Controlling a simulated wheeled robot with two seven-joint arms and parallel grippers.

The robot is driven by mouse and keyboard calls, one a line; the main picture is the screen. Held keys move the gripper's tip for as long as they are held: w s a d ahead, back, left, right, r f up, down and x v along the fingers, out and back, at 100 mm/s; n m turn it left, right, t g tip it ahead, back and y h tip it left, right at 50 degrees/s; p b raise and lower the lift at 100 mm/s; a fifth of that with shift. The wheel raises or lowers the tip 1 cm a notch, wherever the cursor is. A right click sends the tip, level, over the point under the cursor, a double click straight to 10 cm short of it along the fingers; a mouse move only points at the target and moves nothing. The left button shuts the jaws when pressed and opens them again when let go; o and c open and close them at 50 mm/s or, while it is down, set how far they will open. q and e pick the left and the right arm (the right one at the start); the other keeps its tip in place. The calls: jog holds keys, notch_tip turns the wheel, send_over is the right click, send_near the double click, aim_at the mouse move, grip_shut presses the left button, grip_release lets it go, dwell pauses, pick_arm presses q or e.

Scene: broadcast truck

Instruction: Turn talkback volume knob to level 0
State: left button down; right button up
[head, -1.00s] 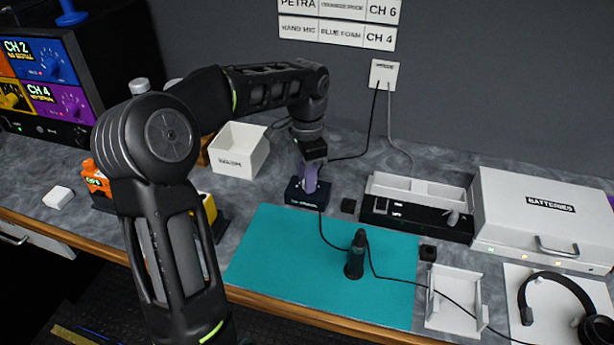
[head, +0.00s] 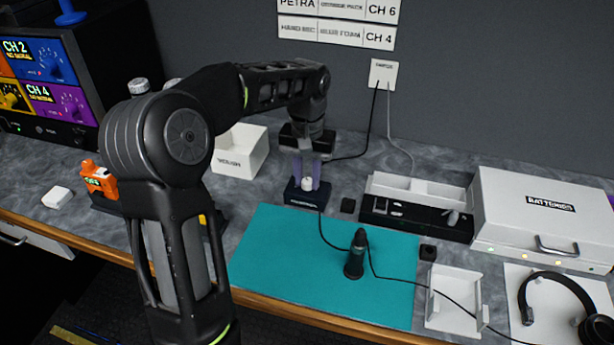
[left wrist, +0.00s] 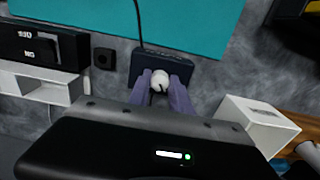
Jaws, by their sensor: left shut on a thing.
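The talkback box is a small dark navy unit (head: 306,198) on the grey counter behind the teal mat, and it also shows in the left wrist view (left wrist: 185,63). Its white round knob (head: 308,184) sits between the two purple fingers of my left gripper (head: 307,172). In the left wrist view the fingers stand on either side of the white knob (left wrist: 160,78) and are shut on it. The knob's level marking is too small to read. My right gripper is not in view.
A white bin (head: 238,160) stands left of the box. A small black block (head: 348,205) and a black switch unit (head: 410,217) stand to the right. Cables run nearby.

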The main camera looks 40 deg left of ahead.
aim_at(308, 181)
pick_arm(q)
jog(key=n, duration=0.5)
jog(key=shift+w+n, duration=0.1)
jog(key=shift+n, duration=0.2)
jog(key=n, duration=0.5)
jog(key=shift+d+p, duration=0.1)
jog(key=shift+p, duration=0.2)
jog(key=shift+n, duration=0.4)
jog(key=c, duration=1.2)
grip_release()
jog(key=shift+o, duration=0.2)
jog(key=shift+r, duration=3.9)
